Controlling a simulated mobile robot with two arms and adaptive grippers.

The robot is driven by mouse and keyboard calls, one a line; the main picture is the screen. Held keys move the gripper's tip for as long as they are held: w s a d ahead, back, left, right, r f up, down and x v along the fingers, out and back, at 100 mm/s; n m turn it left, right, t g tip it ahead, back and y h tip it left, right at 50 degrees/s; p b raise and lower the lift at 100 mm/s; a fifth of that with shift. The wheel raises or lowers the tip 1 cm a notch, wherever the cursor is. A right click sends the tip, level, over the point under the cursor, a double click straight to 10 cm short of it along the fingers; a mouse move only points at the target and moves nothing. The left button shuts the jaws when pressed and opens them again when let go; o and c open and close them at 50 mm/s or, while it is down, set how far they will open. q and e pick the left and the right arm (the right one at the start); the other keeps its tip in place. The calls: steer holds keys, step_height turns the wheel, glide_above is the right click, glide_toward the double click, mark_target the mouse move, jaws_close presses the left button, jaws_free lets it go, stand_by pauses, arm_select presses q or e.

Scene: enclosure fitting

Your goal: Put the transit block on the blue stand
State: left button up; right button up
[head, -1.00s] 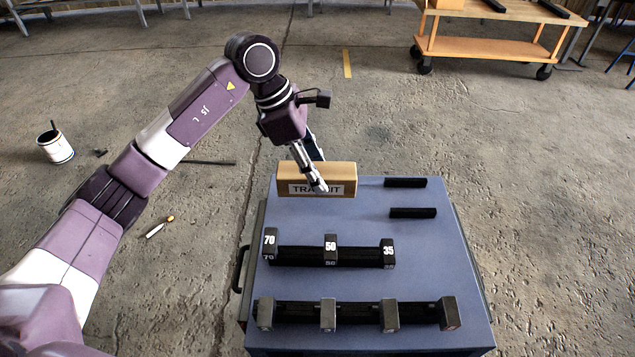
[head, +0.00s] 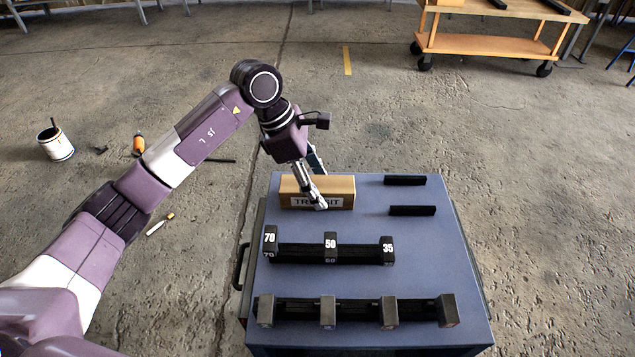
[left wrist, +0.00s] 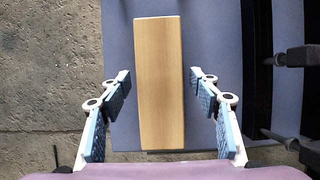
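The transit block (head: 290,192) is a tan box with a white label on its near side, partly covered by a finger. It appears to rest on the blue stand (head: 360,225), near its far left corner. In the left wrist view the block (left wrist: 160,90) lies within the stand's edges. My left gripper (head: 317,182) is over the block, one finger on the near side and one behind. In the left wrist view my left gripper (left wrist: 161,78) is open, with a gap between each finger and the block. My right gripper is in no view.
Two black bars (head: 412,211) lie on the stand's far right. A black rack with blocks marked 70, 50 and 35 (head: 331,247) and another rack (head: 358,313) stand nearer. An orange cart (head: 480,48), a white can (head: 55,145) and small items are on the floor.

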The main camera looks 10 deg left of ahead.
arm_select(q)
steer(key=shift+r, duration=0.2)
steer(key=w+b+v, duration=0.1)
steer(key=v, duration=1)
steer(key=shift+s+a+r, duration=0.2)
steer(key=shift+s+r, duration=0.15)
steer(key=shift+s, duration=0.15)
steer(key=shift+f, duration=0.1)
